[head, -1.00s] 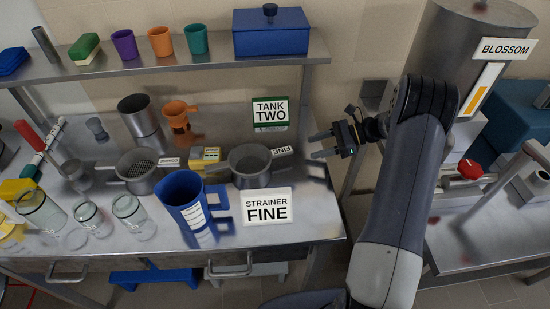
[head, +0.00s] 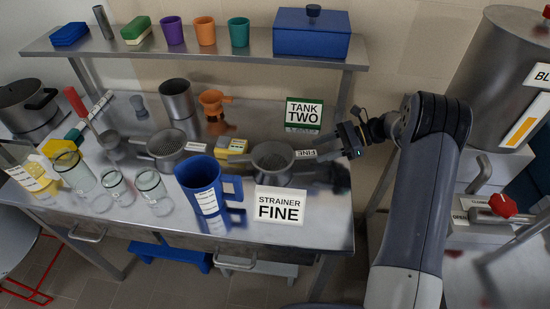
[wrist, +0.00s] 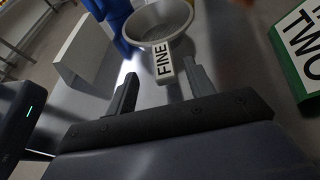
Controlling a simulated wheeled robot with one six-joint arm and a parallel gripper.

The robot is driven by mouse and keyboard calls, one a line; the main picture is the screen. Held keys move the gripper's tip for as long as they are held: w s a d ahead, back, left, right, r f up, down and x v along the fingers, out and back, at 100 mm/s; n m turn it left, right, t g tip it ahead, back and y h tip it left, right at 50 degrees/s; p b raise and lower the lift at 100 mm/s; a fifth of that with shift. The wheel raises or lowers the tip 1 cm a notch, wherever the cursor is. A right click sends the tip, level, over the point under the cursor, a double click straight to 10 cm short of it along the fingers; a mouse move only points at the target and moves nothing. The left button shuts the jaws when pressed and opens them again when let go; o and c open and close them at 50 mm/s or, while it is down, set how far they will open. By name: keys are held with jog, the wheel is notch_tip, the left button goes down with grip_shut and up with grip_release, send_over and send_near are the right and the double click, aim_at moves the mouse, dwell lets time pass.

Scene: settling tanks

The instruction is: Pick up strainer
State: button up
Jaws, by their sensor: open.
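The fine strainer (head: 268,163) is a grey metal bowl on the steel table, with a handle pointing right and a tag (head: 305,154) reading FINE. A second strainer (head: 164,151), with visible perforations, sits further left. My gripper (head: 322,152) is open, just right of the fine strainer's handle. In the wrist view, the fine strainer (wrist: 150,22) is ahead, and its FINE tag (wrist: 163,62) lies between and just beyond the open fingertips (wrist: 160,82). Nothing is held. I cannot tell the exact height of the fingers over the handle.
A STRAINER FINE sign (head: 280,205) stands in front of the strainer and a TANK TWO sign (head: 304,114) behind it. A blue jug (head: 202,188) stands to the left, with a yellow object (head: 232,147) nearby. A shelf (head: 250,62) runs above the back.

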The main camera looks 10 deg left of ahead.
aim_at(311, 153)
jog(key=shift+f+p+x, duration=0.1)
jog(key=shift+p+x, duration=0.35)
jog(key=shift+x, duration=1.1)
jog(key=shift+f+p+x, duration=0.15)
jog(key=shift+p+x, duration=0.3)
jog(key=shift+x, duration=1.05)
jog(key=shift+w, duration=0.25)
jog(key=shift+d, duration=0.1)
jog(key=shift+c, duration=0.3)
grip_shut()
